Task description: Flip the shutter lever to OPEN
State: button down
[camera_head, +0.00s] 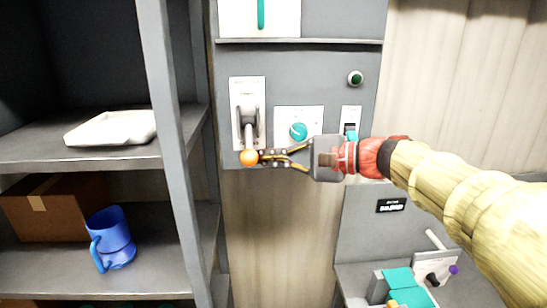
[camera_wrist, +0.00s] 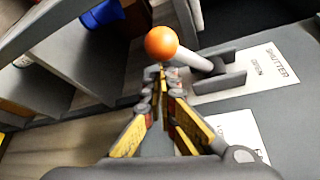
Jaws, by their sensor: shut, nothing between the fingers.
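The shutter lever has a pale shaft (camera_head: 248,136) and an orange ball (camera_head: 249,157) at its end. It hangs down from a grey bracket on a white plate (camera_head: 247,88) on the grey panel. In the wrist view the orange ball (camera_wrist: 161,42) is just past my fingertips, and the plate (camera_wrist: 270,66) reads SHUTTER and OPEN at the end away from the ball. My gripper (camera_head: 265,156) is shut and empty, its tips at the right side of the ball. I cannot tell if they touch it.
A teal knob (camera_head: 298,131), a rocker switch (camera_head: 350,129) and a green button (camera_head: 355,78) sit right of the lever. A grey shelf post (camera_head: 172,150) stands to the left. The shelves hold a blue mug (camera_head: 112,238), a cardboard box (camera_head: 55,212) and a white tray (camera_head: 112,129).

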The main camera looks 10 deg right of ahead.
jog(key=shift+r, duration=0.1)
dwell(0.3)
jog(key=shift+s+r+p, duration=0.1)
jog(key=shift+s+p, duration=0.1)
jog(key=shift+p, duration=0.55)
jog(key=shift+s+r+m+g+p, duration=0.25)
jog(key=shift+m+p, duration=0.25)
jog(key=shift+p, duration=0.3)
notch_tip(320, 180, up, 8)
jog(key=s+m+g+h+p, duration=0.1)
jog(key=m+g+p, duration=0.3)
jog(key=p, duration=1.4)
jog(key=shift+s+m+h, duration=0.3)
jog(key=shift+s+m, duration=0.1)
jog(key=shift+s, duration=0.35)
jog(key=shift+w+r, duration=0.1)
jog(key=shift+r, duration=0.05)
jog(key=shift+r+p, duration=0.1)
jog(key=shift+p, duration=0.2)
